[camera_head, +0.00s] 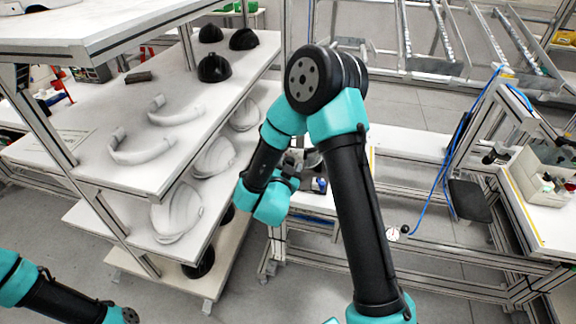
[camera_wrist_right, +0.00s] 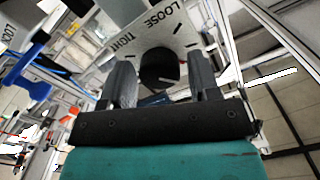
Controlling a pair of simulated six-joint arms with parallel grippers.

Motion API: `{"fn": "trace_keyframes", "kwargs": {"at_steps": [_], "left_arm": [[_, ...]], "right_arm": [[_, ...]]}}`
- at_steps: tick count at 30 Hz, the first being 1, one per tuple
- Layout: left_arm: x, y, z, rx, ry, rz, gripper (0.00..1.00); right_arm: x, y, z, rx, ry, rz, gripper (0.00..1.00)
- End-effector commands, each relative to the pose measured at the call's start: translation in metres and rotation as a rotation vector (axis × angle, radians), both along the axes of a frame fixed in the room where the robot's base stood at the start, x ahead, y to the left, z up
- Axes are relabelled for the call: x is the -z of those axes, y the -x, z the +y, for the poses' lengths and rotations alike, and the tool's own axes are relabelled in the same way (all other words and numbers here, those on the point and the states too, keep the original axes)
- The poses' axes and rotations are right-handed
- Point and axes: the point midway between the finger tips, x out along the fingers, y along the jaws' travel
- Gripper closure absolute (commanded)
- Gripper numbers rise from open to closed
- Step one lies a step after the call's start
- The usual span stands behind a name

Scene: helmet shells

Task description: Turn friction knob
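The friction knob (camera_wrist_right: 160,68) is a short black cylinder on a white panel (camera_wrist_right: 146,22) marked LOOSE and TIGHT, in the right wrist view. My right gripper (camera_wrist_right: 161,62) is open, with one grey finger on each side of the knob. Gaps show between the fingers and the knob, so it is not gripped. In the head view my right arm bends down to the worktable, and its gripper (camera_head: 290,172) is small and partly hidden by the arm. The knob cannot be made out there. My left arm shows at the lower left, but its gripper is out of view.
A shelf rack (camera_head: 95,150) at the left carries white visors and black helmet shells. A blue part (camera_wrist_right: 36,75) stands left of the gripper in the right wrist view. A white bench (camera_head: 410,146) and blue hose (camera_head: 440,180) lie right of my arm.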

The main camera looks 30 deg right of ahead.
Motion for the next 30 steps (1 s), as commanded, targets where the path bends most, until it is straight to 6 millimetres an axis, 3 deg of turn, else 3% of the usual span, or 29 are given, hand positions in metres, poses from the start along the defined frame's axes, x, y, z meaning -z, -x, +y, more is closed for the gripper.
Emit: {"fn": "trace_keyframes", "kwargs": {"at_steps": [3,16,30], "left_arm": [[0.0,0.0,0.0,0.0,0.0,0.0,0.52],[0.0,0.0,0.0,0.0,0.0,0.0,0.52],[0.0,0.0,0.0,0.0,0.0,0.0,0.52]], "right_arm": [[0.0,0.0,0.0,0.0,0.0,0.0,0.35],[0.0,0.008,0.008,-0.002,0.001,0.001,0.35],[-0.002,0.067,0.066,-0.007,0.001,0.002,0.35]]}}
